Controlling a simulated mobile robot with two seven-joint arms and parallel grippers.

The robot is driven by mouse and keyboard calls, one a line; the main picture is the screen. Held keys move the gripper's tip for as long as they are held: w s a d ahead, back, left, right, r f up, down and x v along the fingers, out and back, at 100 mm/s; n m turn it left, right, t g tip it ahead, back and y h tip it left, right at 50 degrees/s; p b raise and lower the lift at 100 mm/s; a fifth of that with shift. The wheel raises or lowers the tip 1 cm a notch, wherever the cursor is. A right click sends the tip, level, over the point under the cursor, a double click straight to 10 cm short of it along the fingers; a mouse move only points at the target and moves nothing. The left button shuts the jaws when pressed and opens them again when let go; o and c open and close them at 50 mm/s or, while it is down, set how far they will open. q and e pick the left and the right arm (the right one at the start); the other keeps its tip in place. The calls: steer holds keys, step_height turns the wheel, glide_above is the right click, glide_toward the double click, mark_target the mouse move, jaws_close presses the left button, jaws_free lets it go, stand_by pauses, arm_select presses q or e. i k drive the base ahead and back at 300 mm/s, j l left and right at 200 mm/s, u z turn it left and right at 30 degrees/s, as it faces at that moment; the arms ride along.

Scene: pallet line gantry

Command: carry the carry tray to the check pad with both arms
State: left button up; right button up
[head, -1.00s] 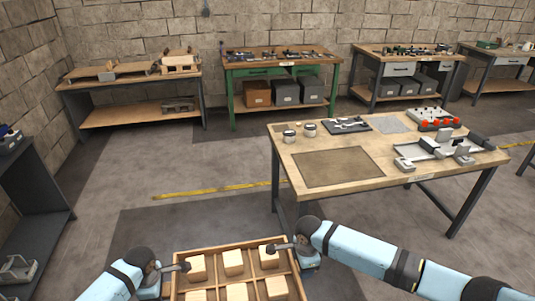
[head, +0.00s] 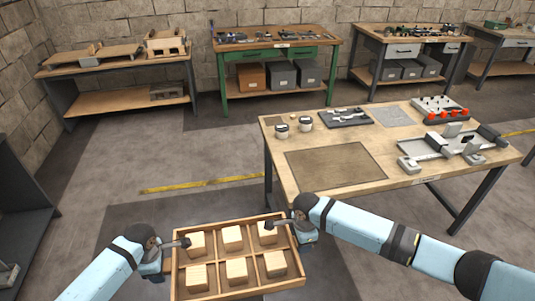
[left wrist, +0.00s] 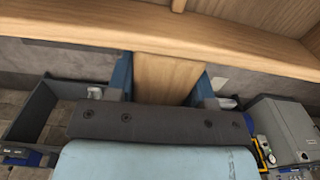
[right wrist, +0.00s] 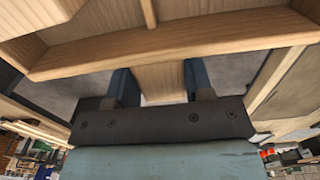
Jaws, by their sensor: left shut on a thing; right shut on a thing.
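The carry tray (head: 225,218) is a wooden tray with dividers, with several wooden blocks in its compartments. It is held level in front of me, low in the head view. My left gripper (head: 176,246) is shut on its left side, and my right gripper (head: 292,224) is shut on its right side. The left wrist view (left wrist: 165,80) and the right wrist view (right wrist: 160,85) each show a wooden piece of the tray between the fingers. A large brown pad (head: 335,165), seemingly the check pad, lies bare on the near workbench, ahead and right of the tray.
The workbench (head: 275,150) also holds two small pots, a dark tool tray (head: 345,118), a grey mat (head: 393,115), a box with red knobs (head: 440,109) and a grey fixture (head: 450,148) right of the pad. Open floor lies left of the bench. Other benches stand along the wall.

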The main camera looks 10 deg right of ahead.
mark_target(334, 165)
steer(key=i+l, duration=0.3)
steer(key=l, duration=0.2)
steer(key=i+l, duration=0.1)
steer(key=l, duration=0.25)
steer(key=i+l, duration=0.1)
steer(key=l, duration=0.6)
steer(key=k+l, duration=0.1)
steer(key=l, duration=0.25)
steer(key=k+l, duration=0.1)
steer(key=l, duration=0.3)
steer(key=k+l, duration=0.15)
steer(key=l, duration=0.2)
steer(key=i, duration=1.4)
